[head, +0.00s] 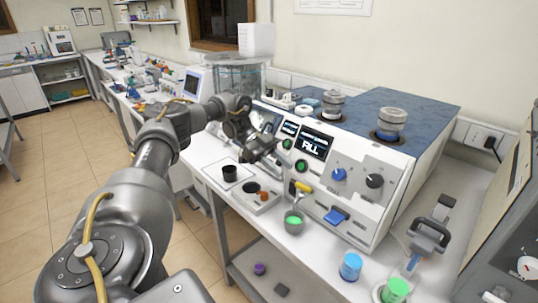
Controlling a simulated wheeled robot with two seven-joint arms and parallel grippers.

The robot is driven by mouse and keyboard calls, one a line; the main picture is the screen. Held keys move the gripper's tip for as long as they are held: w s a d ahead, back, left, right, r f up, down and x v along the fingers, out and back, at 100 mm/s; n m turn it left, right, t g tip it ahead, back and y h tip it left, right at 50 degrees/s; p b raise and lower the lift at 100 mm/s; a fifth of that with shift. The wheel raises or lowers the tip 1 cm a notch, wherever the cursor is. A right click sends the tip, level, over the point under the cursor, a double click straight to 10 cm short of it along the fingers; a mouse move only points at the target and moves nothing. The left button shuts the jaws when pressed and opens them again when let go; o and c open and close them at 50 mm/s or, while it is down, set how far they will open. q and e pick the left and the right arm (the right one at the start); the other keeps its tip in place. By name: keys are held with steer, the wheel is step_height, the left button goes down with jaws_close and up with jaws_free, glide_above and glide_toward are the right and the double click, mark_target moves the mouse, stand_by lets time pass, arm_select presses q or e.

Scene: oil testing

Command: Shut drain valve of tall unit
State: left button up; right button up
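A white test unit with a blue top (350,150) stands on the bench, its front facing me. A yellow-handled valve (300,187) sticks out low on its front, above a small cup of green liquid (293,222). A blue lever (337,216) sits low on the front, to the right of it. A taller unit with a clear tank (238,76) stands behind, partly hidden by my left arm; no valve on it shows. My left gripper (270,158) is in front of the test unit, up and left of the yellow handle and apart from it; its fingers are too small to read. My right gripper is out of view.
A dark cup (230,173) and a small tray with round wells (258,198) stand on the bench below my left gripper. Beakers of blue (351,266) and green liquid (395,290) stand at the front right. A dark-handled device (430,238) stands on the right.

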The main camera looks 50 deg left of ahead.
arm_select(q)
steer(key=shift+p+v, duration=0.5)
steer(key=shift+v, duration=1.65)
steer(key=shift+r, duration=0.1)
